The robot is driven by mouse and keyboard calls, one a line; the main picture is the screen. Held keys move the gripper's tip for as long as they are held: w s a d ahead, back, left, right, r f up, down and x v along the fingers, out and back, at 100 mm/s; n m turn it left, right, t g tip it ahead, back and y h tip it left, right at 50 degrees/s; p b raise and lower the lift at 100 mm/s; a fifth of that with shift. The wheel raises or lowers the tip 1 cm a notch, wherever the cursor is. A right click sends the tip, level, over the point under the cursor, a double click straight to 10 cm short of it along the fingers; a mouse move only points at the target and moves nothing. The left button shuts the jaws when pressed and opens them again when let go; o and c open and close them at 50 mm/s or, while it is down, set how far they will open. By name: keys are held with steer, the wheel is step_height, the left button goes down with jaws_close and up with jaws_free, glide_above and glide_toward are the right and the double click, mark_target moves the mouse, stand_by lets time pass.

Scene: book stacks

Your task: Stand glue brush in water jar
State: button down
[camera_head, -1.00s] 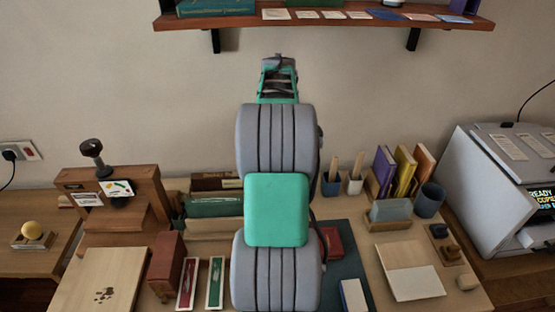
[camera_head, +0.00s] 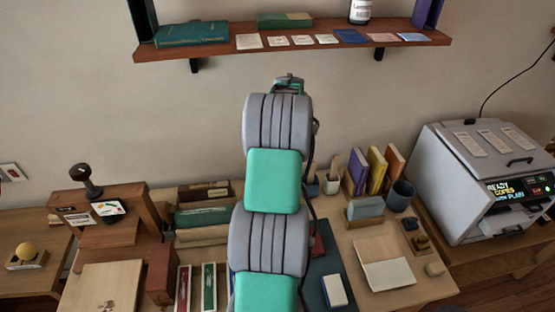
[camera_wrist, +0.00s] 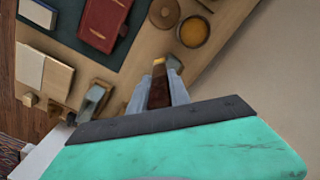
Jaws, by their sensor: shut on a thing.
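In the wrist view my gripper (camera_wrist: 161,74) is shut on the glue brush (camera_wrist: 158,90), a dark brown handle with a yellowish end showing between the fingers. It is held above the desk. Beyond the fingertips a round pot with orange contents (camera_wrist: 193,31) stands apart from the brush. In the head view my arm hides the fingers and the brush. A blue-grey cup (camera_head: 400,196) stands on the right of the desk; I cannot tell whether it is the water jar. A small white pot (camera_head: 331,186) with a wooden stick and a dark pot (camera_head: 311,188) stand beside my arm.
Upright books (camera_head: 375,170) stand behind a bluish block (camera_head: 365,209). An open booklet (camera_head: 385,262) lies in front. A wall shelf (camera_head: 300,42) hangs above.

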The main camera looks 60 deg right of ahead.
steer(key=w+d+r+m, duration=0.2)
steer(key=d+r+m, duration=0.2)
steer(key=m, duration=0.5)
step_height(320, 180, down, 13)
steer(key=b, duration=0.8)
steer(key=shift+w+d+r, duration=0.15)
steer(key=shift+w+d, duration=0.05)
steer(key=c, duration=1.1)
jaws_free()
step_height(320, 180, up, 8)
steer(key=shift+f+b, duration=0.1)
steer(key=shift+b, duration=0.45)
